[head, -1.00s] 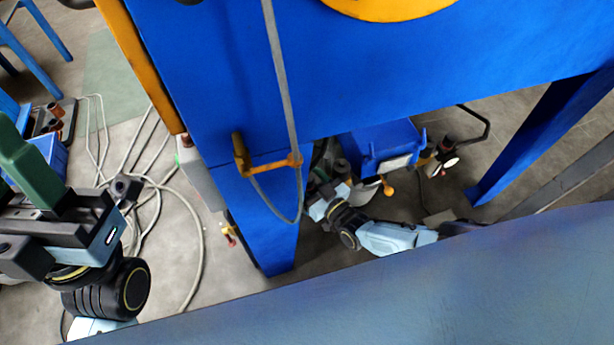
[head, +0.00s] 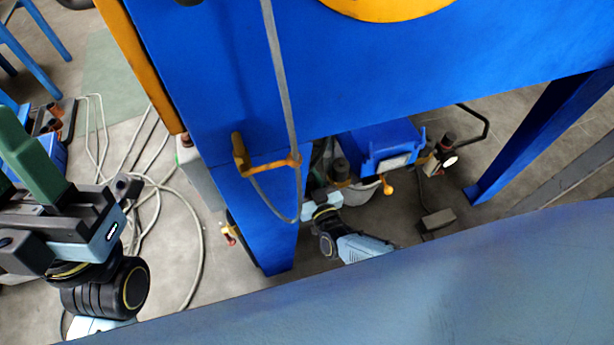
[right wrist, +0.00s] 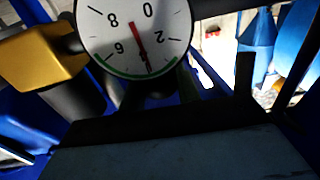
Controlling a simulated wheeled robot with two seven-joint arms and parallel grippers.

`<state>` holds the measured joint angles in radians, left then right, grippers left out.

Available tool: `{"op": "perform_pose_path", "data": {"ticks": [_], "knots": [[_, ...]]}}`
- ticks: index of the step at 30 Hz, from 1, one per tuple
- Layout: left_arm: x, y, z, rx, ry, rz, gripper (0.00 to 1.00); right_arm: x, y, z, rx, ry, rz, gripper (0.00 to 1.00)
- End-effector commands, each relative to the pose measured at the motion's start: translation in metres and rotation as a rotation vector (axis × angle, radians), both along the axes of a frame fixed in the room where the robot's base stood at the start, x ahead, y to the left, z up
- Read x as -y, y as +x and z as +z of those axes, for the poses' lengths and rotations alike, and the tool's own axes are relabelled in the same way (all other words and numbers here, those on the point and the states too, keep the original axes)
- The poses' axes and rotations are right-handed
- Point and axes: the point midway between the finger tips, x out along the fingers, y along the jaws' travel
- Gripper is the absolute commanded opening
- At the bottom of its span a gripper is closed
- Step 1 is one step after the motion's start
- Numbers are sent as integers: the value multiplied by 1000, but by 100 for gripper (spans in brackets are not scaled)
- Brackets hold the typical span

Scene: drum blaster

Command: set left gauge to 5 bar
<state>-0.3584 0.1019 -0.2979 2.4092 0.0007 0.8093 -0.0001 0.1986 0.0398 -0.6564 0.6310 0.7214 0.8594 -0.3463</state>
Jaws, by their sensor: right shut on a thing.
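In the right wrist view a white round gauge (right wrist: 110,35) stands close in front of me, its numbers upside down. Its red needle points down between the 2 and the 6, just about where 4 to 5 lies; the number there is not readable. A green arc runs along the lower rim. My right gripper (head: 318,203) is low beside the blue post, shut on a dark knob (right wrist: 160,86) mostly hidden below the dial. My left gripper (head: 35,160), with green fingers, is at the far left, away from the gauge; its opening is unclear.
A yellow block (right wrist: 42,52) sits beside the gauge. A blue post (head: 265,225) and blue box (head: 385,145) crowd my right gripper. A second white-faced gauge (head: 450,161) is farther right. Hoses (head: 200,250) lie on the floor at left.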

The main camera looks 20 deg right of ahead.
Motion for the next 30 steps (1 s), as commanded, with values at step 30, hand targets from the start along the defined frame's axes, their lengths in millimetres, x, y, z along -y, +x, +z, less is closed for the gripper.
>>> {"op": "perform_pose_path", "data": {"ticks": [30], "knots": [[-1, -4, -1, 22, -7, 0, 36, -1, 0, 0, -2, 2, -255, 35]]}}
